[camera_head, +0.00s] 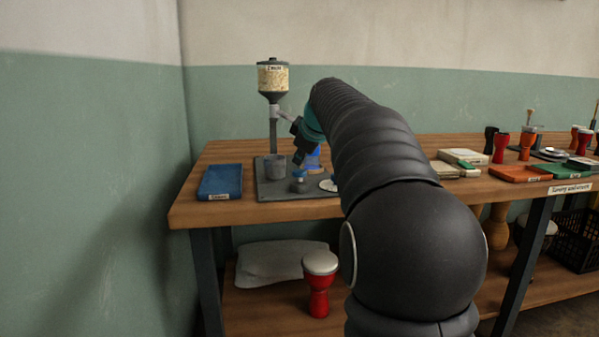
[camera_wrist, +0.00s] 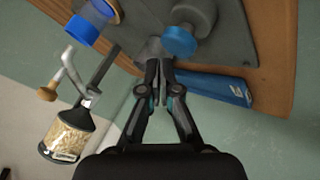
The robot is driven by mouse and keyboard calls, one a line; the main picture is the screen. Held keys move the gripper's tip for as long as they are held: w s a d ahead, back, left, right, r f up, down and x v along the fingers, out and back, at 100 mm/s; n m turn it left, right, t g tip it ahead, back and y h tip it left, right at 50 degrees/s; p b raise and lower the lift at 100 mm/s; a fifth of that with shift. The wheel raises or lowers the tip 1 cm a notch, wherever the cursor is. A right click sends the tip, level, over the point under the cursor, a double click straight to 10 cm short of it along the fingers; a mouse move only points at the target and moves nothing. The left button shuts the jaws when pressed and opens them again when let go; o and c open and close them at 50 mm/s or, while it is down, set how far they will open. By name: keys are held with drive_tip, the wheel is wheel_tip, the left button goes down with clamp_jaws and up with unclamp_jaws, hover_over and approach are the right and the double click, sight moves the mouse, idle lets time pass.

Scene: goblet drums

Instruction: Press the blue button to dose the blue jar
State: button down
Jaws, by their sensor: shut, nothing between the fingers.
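The blue button (camera_head: 298,175) is a round blue cap on a grey cylinder on a dark grey base plate (camera_head: 270,193). It also shows in the wrist view (camera_wrist: 180,41). My gripper (camera_head: 299,160) is shut and empty, pointing down just above the button. In the wrist view its fingertips (camera_wrist: 159,64) appear beside the blue cap; I cannot tell whether they touch it. The blue jar (camera_head: 313,159) is partly hidden behind my gripper; in the wrist view it shows blue bands (camera_wrist: 82,31) at the upper left. A dispenser with a hopper (camera_head: 273,78) of pale flakes stands behind.
A blue tray (camera_head: 220,182) lies at the table's left end. A white disc (camera_head: 328,185) lies to the right. Boxes, trays and small drums (camera_head: 501,145) occupy the right side. My arm hides the table's middle.

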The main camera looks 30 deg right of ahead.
sight(299, 170)
drive_tip(key=shift+f, duration=0.1)
drive_tip(key=shift+f+b, duration=0.35)
drive_tip(key=shift+f+b, duration=0.85)
drive_tip(key=shift+f, duration=0.2)
idle(1.3)
drive_tip(key=shift+r, duration=0.2)
drive_tip(key=shift+r+p, duration=1.2)
drive_tip(key=shift+r, duration=0.05)
drive_tip(key=shift+r, duration=0.1)
wheel_tip(299, 170, up, 5)
drive_tip(key=p, duration=0.4)
idle(0.5)
